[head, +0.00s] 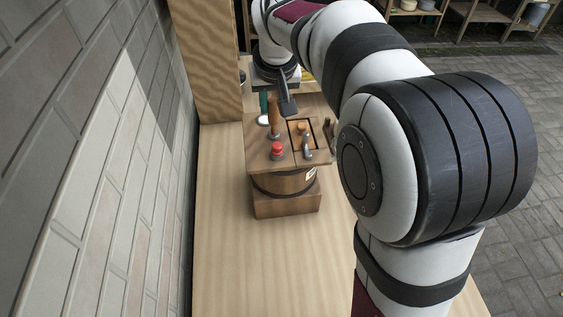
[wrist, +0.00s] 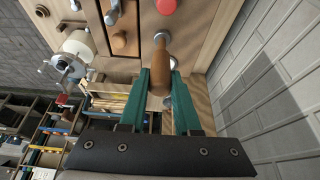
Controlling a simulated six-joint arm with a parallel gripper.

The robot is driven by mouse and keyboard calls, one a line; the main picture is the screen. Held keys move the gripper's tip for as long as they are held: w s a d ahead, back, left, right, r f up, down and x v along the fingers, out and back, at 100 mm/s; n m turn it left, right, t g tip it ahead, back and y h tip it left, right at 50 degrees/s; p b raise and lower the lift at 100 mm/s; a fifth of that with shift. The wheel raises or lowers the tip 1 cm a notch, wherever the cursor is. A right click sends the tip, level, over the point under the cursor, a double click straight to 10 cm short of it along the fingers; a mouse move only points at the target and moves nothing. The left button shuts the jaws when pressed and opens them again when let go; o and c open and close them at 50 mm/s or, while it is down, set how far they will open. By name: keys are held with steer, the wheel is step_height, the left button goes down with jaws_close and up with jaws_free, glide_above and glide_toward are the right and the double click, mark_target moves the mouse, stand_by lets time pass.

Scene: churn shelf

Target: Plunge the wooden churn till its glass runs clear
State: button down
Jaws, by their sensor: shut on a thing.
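The wooden churn (head: 285,204) stands on the light wooden board, a squat body with a dark band and a flat top. An upright brown wooden handle (head: 273,118) rises from the left of its top. My gripper (wrist: 160,78) is shut on this handle (wrist: 159,68), its green fingers on either side. A red knob (head: 277,148) sits in front of the handle, and it also shows in the wrist view (wrist: 166,5). A metal lever (head: 307,147) and a small wooden knob (head: 301,127) sit in a framed recess. I cannot make out the glass or its state.
A brick wall (head: 95,170) runs close along the left. A tall wooden panel (head: 208,60) stands behind the churn at left. The board (head: 240,270) in front of the churn is bare. Shelves with pots (head: 425,8) stand far back at right.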

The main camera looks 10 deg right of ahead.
steer(key=shift+d+r, duration=0.1)
steer(key=shift+r, duration=1)
steer(key=shift+f, duration=2.65)
